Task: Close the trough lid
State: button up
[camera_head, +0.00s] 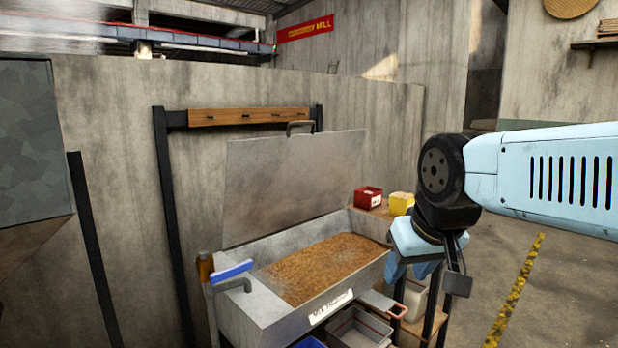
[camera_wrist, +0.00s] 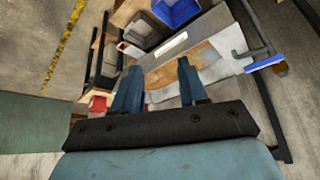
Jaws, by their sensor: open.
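The trough (camera_head: 262,308) is a grey metal box filled with brown grain (camera_head: 325,267) in the head view. Its lid (camera_head: 292,182) stands raised and leans slightly back along the rear edge, with a dark handle (camera_head: 299,127) at its top edge. My gripper (camera_head: 412,272) hangs to the right of the trough, apart from the lid and pointing down. In the wrist view the two blue fingers of my gripper (camera_wrist: 160,88) are spread with nothing between them. The trough (camera_wrist: 165,70) shows beyond them there.
Bins (camera_head: 358,328) sit below. Open floor with a yellow line (camera_head: 515,290) lies to the right.

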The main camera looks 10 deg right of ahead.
aim_at(272, 183)
jog(key=z, duration=0.1)
jog(key=i, duration=0.2)
jog(key=u, duration=0.2)
jog(key=k, duration=1.25)
jog(key=z, duration=0.35)
jog(key=i, duration=2)
jog(key=u, duration=0.6)
